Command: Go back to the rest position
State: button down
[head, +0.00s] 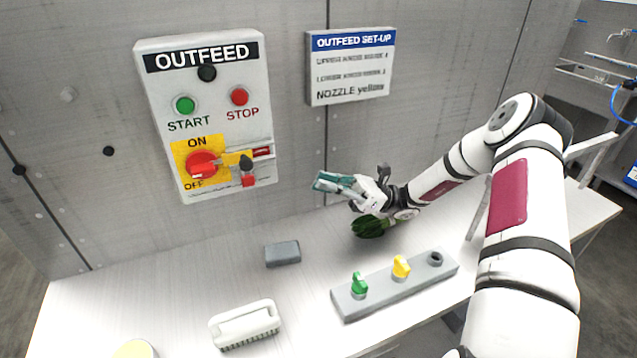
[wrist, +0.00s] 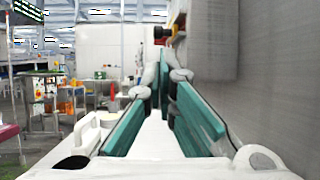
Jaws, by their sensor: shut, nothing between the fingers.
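My gripper (head: 338,183) is in the air above the back of the white table (head: 190,265), in front of the grey wall. It points left, toward the outfeed control panel (head: 215,75), and is clear of it. In the wrist view my gripper's teal fingers (wrist: 162,95) converge toward the tips, with nothing held.
A grey rack (head: 385,292) holds a green nozzle (head: 359,284) and a yellow nozzle (head: 401,267). A white brush (head: 245,324) and a grey block (head: 282,253) lie left of it. A set-up sign (head: 350,66) hangs on the wall.

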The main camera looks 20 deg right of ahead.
jog(key=shift+a, duration=0.1)
dwell(0.3)
jog(key=s+a+r+n+g+h, duration=0.5)
jog(key=s+a+n+g+h, duration=0.2)
jog(key=s+a+n+h, duration=0.35)
jog(key=s+d+r+n+t+h, duration=0.3)
jog(key=s+r+n+t+h, duration=0.1)
jog(key=s+t+h, duration=0.1)
jog(key=s+d+r+n+t+h, duration=0.3)
jog(key=s+r+n+t+h, duration=0.1)
jog(key=s+h, duration=0.4)
jog(key=shift+s+t, duration=0.4)
jog(key=shift+s, duration=0.65)
jog(key=shift+r+n, duration=0.15)
jog(key=shift+n, duration=0.1)
